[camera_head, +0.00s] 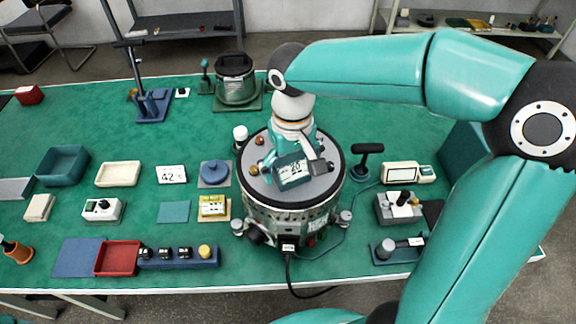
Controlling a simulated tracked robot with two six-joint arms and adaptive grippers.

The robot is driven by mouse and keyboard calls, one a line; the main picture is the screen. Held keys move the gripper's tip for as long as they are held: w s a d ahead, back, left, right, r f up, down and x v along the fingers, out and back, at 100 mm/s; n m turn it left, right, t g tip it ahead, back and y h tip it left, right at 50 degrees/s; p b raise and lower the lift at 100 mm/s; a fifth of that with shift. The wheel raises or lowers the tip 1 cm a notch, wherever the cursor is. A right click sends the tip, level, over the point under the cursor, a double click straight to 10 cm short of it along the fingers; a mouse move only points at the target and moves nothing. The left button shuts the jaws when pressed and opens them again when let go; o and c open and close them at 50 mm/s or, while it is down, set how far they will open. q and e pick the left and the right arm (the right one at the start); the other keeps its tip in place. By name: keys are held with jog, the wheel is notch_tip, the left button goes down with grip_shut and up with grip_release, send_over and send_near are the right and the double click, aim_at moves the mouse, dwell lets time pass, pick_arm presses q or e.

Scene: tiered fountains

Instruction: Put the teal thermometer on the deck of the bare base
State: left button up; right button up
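The teal thermometer (293,172), a small block with a pale display reading 20, is at the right gripper (300,163), over the round grey deck (310,191) of a large drum-shaped base (290,216). The gripper points down from above and appears shut on the thermometer, which is slightly tilted. I cannot tell whether its underside touches the deck. The gripper hides part of the deck. My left gripper is not in view.
A white display reading 42 (171,175), a blue round piece (215,173) and a flat teal square (173,212) lie left of the drum. A glass pot (236,80) stands behind. Switch blocks (398,207) stand to the right. A dark cable runs from the drum's front.

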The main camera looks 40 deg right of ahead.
aim_at(292, 163)
notch_tip(292, 163, up, 12)
jog(key=p, duration=0.1)
jog(key=shift+r, duration=0.15)
dwell(0.6)
dwell(0.4)
